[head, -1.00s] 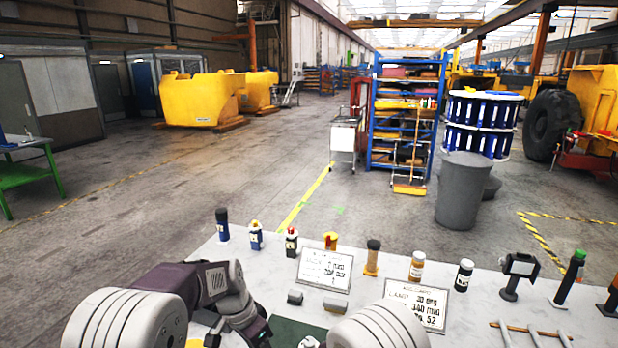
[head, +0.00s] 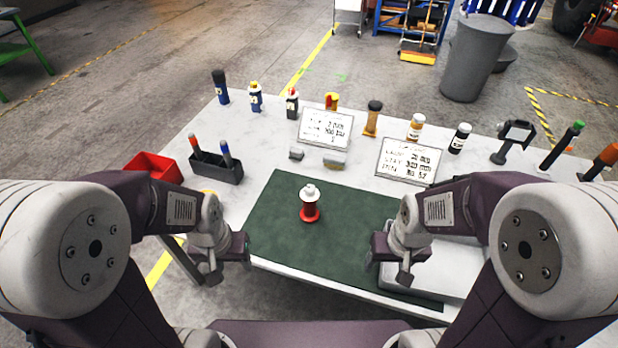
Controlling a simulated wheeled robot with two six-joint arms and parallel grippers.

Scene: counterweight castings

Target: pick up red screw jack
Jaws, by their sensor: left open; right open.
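The red screw jack (head: 310,211) stands upright on a dark green mat (head: 350,238) on the table. It has a red base and a white top. My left gripper (head: 222,262) is open and empty at the table's front edge, left of the jack and nearer to me. My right gripper (head: 391,268) is open and empty over the right part of the mat, right of the jack and nearer to me. Neither gripper touches the jack.
A red bin (head: 153,166) and a dark holder with pens (head: 217,166) stand left of the mat. Two sign plates (head: 326,128) (head: 408,160), small grey blocks (head: 334,160) and several bottles line the back. A grey box (head: 440,262) lies right, by my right arm.

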